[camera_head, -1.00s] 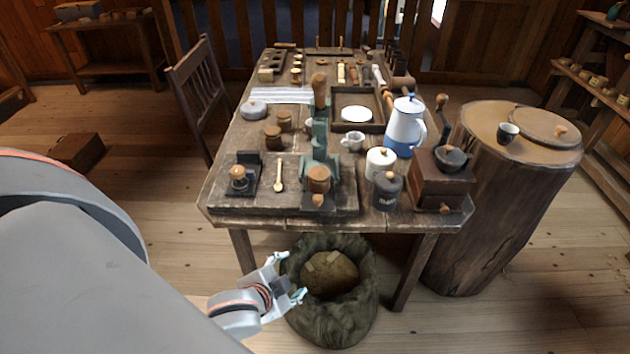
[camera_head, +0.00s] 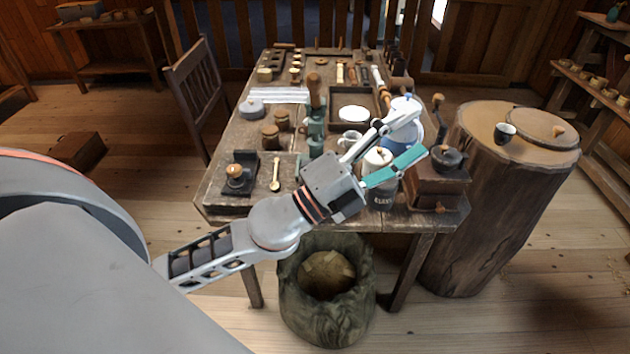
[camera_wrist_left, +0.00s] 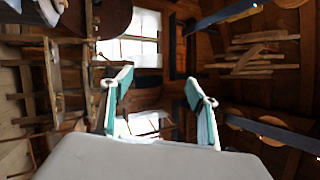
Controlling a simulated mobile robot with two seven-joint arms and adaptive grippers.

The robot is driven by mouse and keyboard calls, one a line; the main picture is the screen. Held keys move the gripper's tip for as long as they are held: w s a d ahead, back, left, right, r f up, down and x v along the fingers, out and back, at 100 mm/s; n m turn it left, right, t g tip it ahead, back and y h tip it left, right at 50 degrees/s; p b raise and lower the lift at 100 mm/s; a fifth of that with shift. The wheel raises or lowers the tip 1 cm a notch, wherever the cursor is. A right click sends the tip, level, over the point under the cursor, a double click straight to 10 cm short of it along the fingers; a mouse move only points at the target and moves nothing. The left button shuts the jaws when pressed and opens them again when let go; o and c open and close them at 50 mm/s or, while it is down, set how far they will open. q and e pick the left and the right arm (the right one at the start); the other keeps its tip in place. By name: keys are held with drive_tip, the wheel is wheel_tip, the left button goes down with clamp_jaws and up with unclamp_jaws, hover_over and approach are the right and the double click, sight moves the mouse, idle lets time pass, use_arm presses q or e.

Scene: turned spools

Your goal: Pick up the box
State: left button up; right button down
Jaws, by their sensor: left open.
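My left gripper (camera_head: 410,137) is open in the head view, its two fingers spread over the right part of the workbench. It also shows open in the left wrist view (camera_wrist_left: 158,92), with nothing between the fingers. A dark wooden box (camera_head: 78,151) lies on the floor at the far left, well away from the gripper. A box-shaped wooden grinder (camera_head: 430,190) stands at the bench's front right corner, close to the fingers in the picture. I cannot tell which is the box named. My right gripper is not in view.
The workbench (camera_head: 222,199) holds a white and blue pot, a lidded jar (camera_head: 378,158), a shallow tray (camera_head: 375,97) and several small wooden pieces. A stump (camera_head: 500,200) stands at the right. A chair (camera_head: 200,90) stands left.

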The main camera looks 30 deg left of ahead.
use_arm(q)
drive_tip(key=s+d+f+m+g+h, duration=0.25)
drive_tip(key=d+m+g+h, duration=0.25)
drive_tip(key=d+m+g, duration=0.35)
drive_tip(key=a+f+m+g+y, duration=0.2)
drive_tip(key=f+m+g, duration=0.1)
drive_tip(key=f, duration=0.3)
drive_tip(key=a+f+m+g+y, duration=0.2)
drive_tip(key=f+m+g+y, duration=0.15)
drive_tip(key=f, duration=0.25)
drive_tip(key=w+a+f+n+y, duration=0.1)
drive_tip(key=a+y, duration=0.3)
drive_tip(key=a, duration=0.5)
drive_tip(key=w+a+f+n+t+y, duration=0.1)
drive_tip(key=w+a+f+y, duration=0.2)
drive_tip(key=a, duration=0.6)
drive_tip(key=w+a+f+n+y, duration=0.1)
drive_tip(key=w+a+y, duration=0.3)
drive_tip(key=a, duration=0.6)
drive_tip(key=shift+f+n+t+y, duration=0.3)
drive_tip(key=shift+f+y, duration=0.15)
drive_tip(key=shift+f, duration=0.15)
drive_tip(key=shift+x, duration=3.55)
drive_tip(key=shift+w+r, duration=0.1)
drive_tip(key=shift+w, duration=0.05)
drive_tip(key=c, duration=1.2)
drive_tip(key=shift+c, duration=0.5)
